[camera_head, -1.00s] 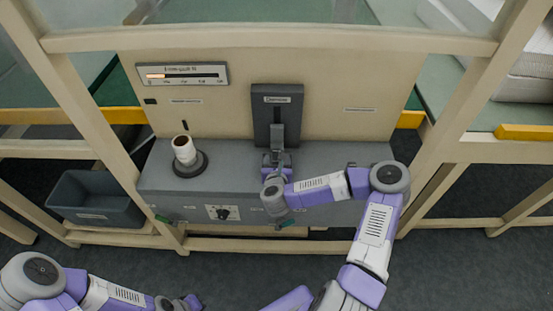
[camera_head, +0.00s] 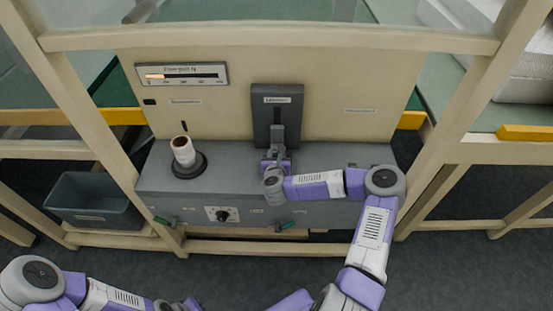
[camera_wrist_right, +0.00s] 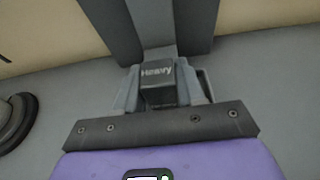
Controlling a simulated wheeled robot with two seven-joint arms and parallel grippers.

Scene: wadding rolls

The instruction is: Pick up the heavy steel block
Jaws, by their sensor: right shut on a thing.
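The steel block (camera_wrist_right: 157,75) is dark grey and marked "Heavy" in the right wrist view. It sits between the two fingers of my right gripper (camera_wrist_right: 161,92), which is shut on it. In the head view my right gripper (camera_head: 276,163) is at the foot of a dark upright holder (camera_head: 264,122) and covers most of the block. I cannot tell whether the block touches the bench top. My left arm lies low at the left, and its gripper is not clearly seen at the bottom edge.
A grey bench (camera_head: 335,155) carries a white roll (camera_head: 183,150) on a dark round base. A gauge (camera_head: 182,75) is on the beige back panel (camera_head: 350,75). The bench front has a knob (camera_head: 222,215) and green handles. A grey bin (camera_head: 95,205) stands left. Beige posts frame both sides.

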